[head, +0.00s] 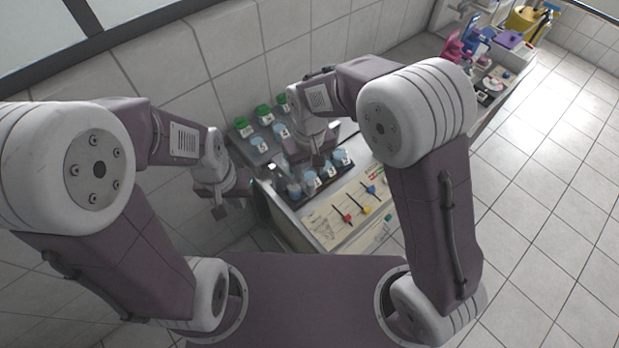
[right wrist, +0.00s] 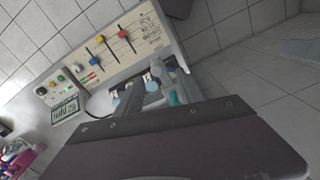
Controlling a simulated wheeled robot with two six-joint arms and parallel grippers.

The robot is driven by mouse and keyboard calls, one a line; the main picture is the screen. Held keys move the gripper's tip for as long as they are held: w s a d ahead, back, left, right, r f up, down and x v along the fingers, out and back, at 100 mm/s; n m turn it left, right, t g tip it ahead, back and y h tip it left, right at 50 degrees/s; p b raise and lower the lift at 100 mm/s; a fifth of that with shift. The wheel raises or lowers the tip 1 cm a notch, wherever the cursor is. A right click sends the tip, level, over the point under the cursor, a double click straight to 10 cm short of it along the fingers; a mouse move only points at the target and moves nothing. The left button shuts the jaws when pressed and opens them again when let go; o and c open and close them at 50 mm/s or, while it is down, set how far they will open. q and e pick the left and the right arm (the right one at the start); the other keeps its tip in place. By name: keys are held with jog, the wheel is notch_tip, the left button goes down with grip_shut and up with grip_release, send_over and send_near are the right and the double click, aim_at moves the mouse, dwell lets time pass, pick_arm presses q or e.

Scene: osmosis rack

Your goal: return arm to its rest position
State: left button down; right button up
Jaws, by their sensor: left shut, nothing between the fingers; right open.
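My right arm reaches in from the right in the head view and bends over the bench. My right gripper (head: 318,160) hangs just above the rack of bottles (head: 268,158), open and with nothing seen in it. In the right wrist view its fingers (right wrist: 152,88) show in front of blue-topped bottles, partly hidden by the wrist housing. My left gripper (head: 221,211) is shut and empty, pointing down to the left of the bench, apart from the rack.
A panel with red, blue and yellow sliders (head: 347,208) is at the bench's near end. Pink and blue devices (head: 453,47) stand at the far end. Floor at right is clear.

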jog(key=shift+w, duration=0.1)
dwell(0.4)
jog(key=w+d+f+m+b, duration=0.1)
jog(key=d+f+m+b, duration=0.2)
jog(key=d+b, duration=0.6)
jog(key=s+d+f+m+t, duration=0.1)
jog(key=s+d+f+m, duration=0.1)
jog(key=s+d+f, duration=0.4)
jog(key=shift+s+d+f+m+b, duration=0.3)
jog(key=shift+s+d+b, duration=0.15)
jog(key=shift+s+d, duration=1.65)
